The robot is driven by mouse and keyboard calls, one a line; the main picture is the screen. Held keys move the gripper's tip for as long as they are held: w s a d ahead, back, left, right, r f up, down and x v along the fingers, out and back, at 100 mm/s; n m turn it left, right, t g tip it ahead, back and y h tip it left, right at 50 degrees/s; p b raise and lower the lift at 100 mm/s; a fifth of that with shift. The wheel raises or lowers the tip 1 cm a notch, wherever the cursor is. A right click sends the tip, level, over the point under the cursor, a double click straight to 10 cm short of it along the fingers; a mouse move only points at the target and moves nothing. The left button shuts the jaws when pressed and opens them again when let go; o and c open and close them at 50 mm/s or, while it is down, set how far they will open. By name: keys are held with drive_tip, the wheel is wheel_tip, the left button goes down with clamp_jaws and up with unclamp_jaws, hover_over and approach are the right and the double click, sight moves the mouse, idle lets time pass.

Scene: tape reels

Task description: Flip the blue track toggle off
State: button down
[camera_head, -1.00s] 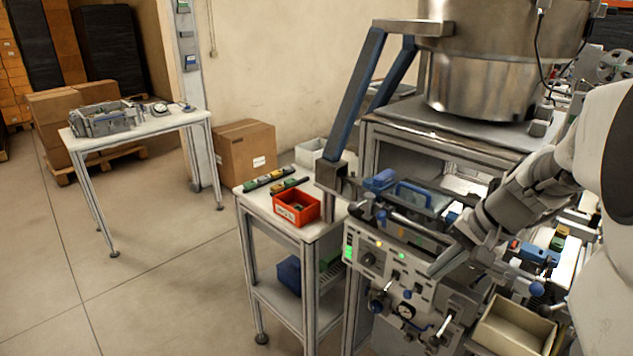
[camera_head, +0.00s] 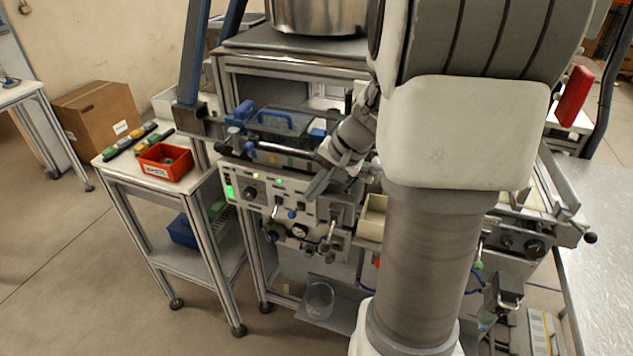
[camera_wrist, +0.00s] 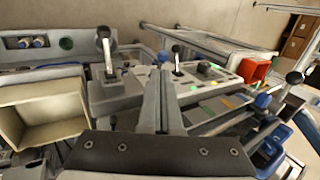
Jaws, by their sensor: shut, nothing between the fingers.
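A small blue-tipped toggle (camera_head: 292,214) sticks out of the grey control panel (camera_head: 262,204) of the machine. In the wrist view a blue-knobbed toggle (camera_wrist: 162,57) stands on the panel just beyond my fingertips, beside a black-knobbed lever (camera_wrist: 175,50). I cannot tell its on or off position. My gripper (camera_head: 314,190) is over the panel's right part, slightly above and right of the blue toggle. In the wrist view my gripper (camera_wrist: 158,76) is shut and empty, its fingers together. I cannot tell whether it touches the toggle.
A larger black-knobbed lever (camera_wrist: 104,40) stands left of my fingers in the wrist view. A beige bin (camera_head: 372,217) is right of the panel. A red bin (camera_head: 165,162) sits on the side table (camera_head: 118,168). A blue handle (camera_head: 276,115) rises behind the panel.

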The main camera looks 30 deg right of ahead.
sight(296, 214)
drive_tip(key=x, duration=0.5)
drive_tip(key=shift+w+f+b, duration=0.1)
drive_tip(key=shift+b, duration=0.25)
drive_tip(key=shift+a+f, duration=0.1)
drive_tip(key=shift+b, duration=0.3)
